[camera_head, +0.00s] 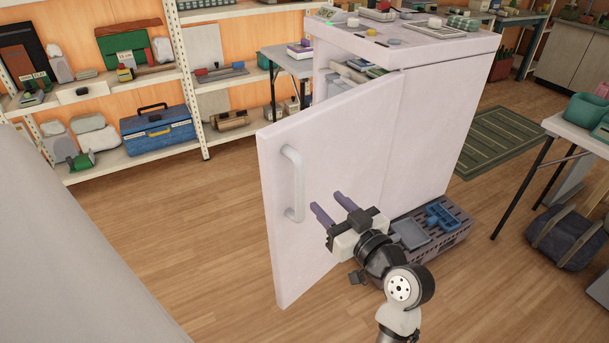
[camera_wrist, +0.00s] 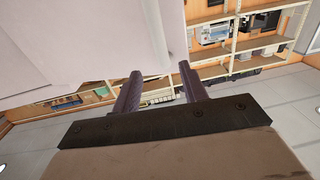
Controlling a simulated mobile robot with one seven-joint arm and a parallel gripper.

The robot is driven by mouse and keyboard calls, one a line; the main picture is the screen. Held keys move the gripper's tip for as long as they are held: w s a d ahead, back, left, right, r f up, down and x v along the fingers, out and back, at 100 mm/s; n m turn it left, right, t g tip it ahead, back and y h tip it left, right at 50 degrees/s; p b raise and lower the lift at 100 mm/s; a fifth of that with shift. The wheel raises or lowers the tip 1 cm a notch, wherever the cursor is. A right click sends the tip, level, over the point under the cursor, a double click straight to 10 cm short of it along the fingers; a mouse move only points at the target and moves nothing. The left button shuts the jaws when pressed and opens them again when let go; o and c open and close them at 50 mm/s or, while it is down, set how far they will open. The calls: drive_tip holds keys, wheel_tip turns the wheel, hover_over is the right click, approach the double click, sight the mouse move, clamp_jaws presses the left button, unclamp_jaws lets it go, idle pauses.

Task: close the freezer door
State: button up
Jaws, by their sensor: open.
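The white freezer (camera_head: 440,125) stands in the middle of the head view. Its door (camera_head: 345,165) is ajar and swung toward the left, with packed items showing through the gap at the top. A white vertical handle (camera_head: 293,184) is on the door's outer face near its free edge. My gripper (camera_head: 327,204) is open and empty, in front of the door's outer face and to the right of the handle. Its two purple fingers also show in the wrist view (camera_wrist: 160,85), with a pale surface above them. I cannot tell whether the fingers touch the door.
A grey perforated crate (camera_head: 450,239) with blue items sits on the floor beside the freezer, close to my arm. Shelves (camera_head: 196,80) line the back wall. A table (camera_head: 585,133) and a dark bag (camera_head: 567,236) are at the right. The floor left of the door is clear.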

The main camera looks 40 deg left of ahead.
sight(303, 177)
drive_tip(key=p+x, duration=0.2)
drive_tip(key=x, duration=1)
drive_tip(key=shift+a+p, duration=0.1)
drive_tip(key=shift+p, duration=0.25)
clamp_jaws()
